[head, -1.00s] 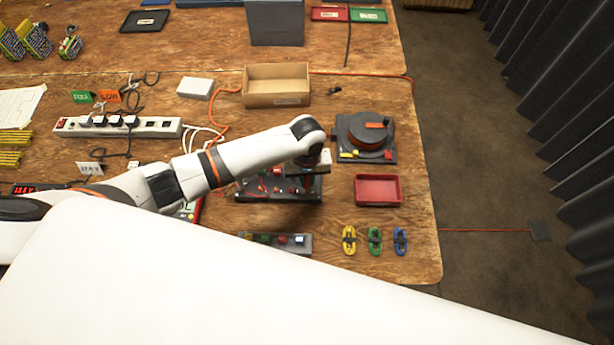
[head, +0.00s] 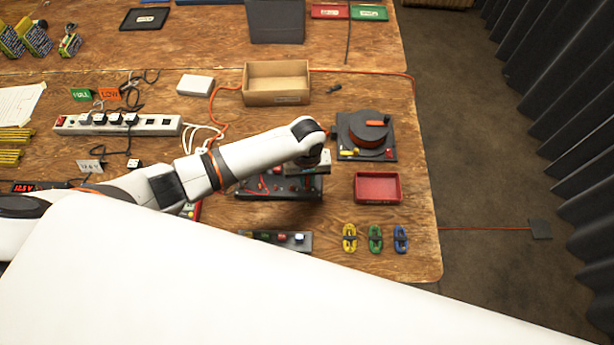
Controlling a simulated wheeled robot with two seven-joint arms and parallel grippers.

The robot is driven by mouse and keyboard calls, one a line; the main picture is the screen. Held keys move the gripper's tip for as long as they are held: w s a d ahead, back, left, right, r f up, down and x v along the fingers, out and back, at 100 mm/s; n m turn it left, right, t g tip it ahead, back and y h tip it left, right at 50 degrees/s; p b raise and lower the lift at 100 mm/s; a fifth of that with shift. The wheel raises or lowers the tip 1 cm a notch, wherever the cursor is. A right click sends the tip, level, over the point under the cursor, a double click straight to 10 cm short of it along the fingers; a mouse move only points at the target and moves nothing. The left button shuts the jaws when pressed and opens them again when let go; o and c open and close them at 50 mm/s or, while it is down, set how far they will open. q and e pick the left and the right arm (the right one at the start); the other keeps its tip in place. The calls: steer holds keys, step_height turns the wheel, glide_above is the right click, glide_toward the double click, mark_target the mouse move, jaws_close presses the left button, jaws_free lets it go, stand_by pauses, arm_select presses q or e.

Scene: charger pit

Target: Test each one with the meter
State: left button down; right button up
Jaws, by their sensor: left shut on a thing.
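My left arm comes in from the left, and my left gripper (head: 309,166) is over the right part of a black test rig (head: 280,195) with red parts. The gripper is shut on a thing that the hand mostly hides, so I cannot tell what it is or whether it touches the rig. A red digital voltage readout (head: 38,187) at the far left seems to show about 12.5 V. A small voltage card (head: 90,166) stands near it. A green FULL card (head: 82,95) and an orange LOW card (head: 109,95) stand behind a power strip (head: 155,125). My right gripper is not in view.
An open cardboard box (head: 276,98), a black rotary unit (head: 390,152) and a red tray (head: 378,188) are around the gripper. Yellow, green and blue cable bundles (head: 375,238) lie near the front right corner.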

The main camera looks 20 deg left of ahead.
arm_select(q)
steer(key=shift+p, duration=0.4)
steer(key=shift+f, duration=0.25)
stand_by(0.9)
steer(key=c, duration=1.3)
jaws_free()
steer(key=shift+o, duration=0.5)
steer(key=shift+o, duration=0.9)
